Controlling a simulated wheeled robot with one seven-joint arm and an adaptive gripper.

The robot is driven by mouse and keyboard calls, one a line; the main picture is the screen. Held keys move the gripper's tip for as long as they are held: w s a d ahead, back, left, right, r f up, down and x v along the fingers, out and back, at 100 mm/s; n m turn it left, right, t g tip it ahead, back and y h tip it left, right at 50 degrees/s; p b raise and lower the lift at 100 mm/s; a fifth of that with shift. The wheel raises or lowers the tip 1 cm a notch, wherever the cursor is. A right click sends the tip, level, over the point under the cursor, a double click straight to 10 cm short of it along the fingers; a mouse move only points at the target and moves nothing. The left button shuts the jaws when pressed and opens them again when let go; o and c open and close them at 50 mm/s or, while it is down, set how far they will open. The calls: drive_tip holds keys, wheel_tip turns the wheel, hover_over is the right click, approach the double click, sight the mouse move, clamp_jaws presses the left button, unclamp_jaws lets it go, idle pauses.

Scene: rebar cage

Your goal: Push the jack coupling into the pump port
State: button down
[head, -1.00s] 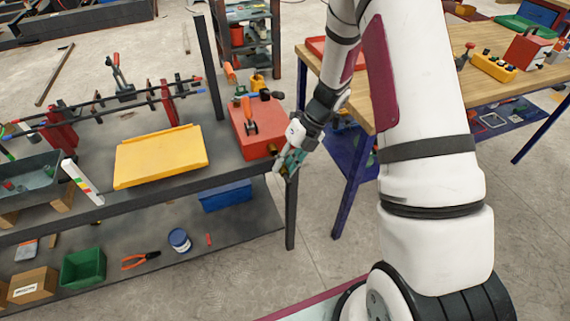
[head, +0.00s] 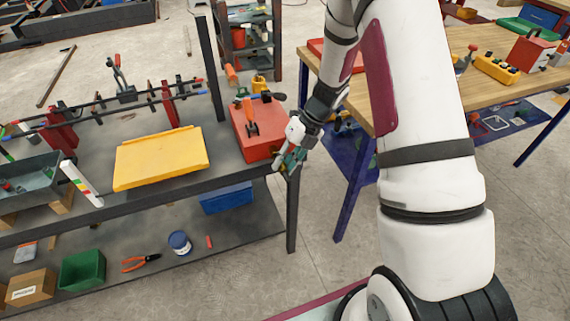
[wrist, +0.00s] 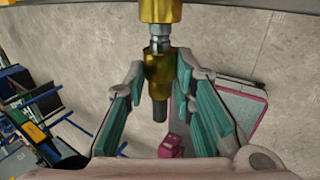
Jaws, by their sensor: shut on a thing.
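My gripper (wrist: 158,88) is shut on the jack coupling (wrist: 157,72), a brass body with a steel nose and a dark hose end, in the wrist view. The brass pump port (wrist: 160,10) is at the top of that view, in line with the coupling. The steel nose is at the port's mouth; I cannot tell how far inside it is. In the head view my gripper (head: 291,158) is at the front right corner of the red box (head: 258,135), which seems to be the pump. The port and coupling are barely visible there.
The red box stands at the right end of the dark bench (head: 225,165), beside a yellow tray (head: 160,158). A dark bench leg (head: 291,215) is just below my gripper. A wooden-topped table (head: 420,85) stands to the right. The floor between them is clear.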

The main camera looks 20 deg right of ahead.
drive_tip(key=shift+w+b, duration=0.5)
drive_tip(key=shift+w, duration=0.6)
drive_tip(key=c, duration=1.3)
unclamp_jaws()
drive_tip(key=v, duration=1.2)
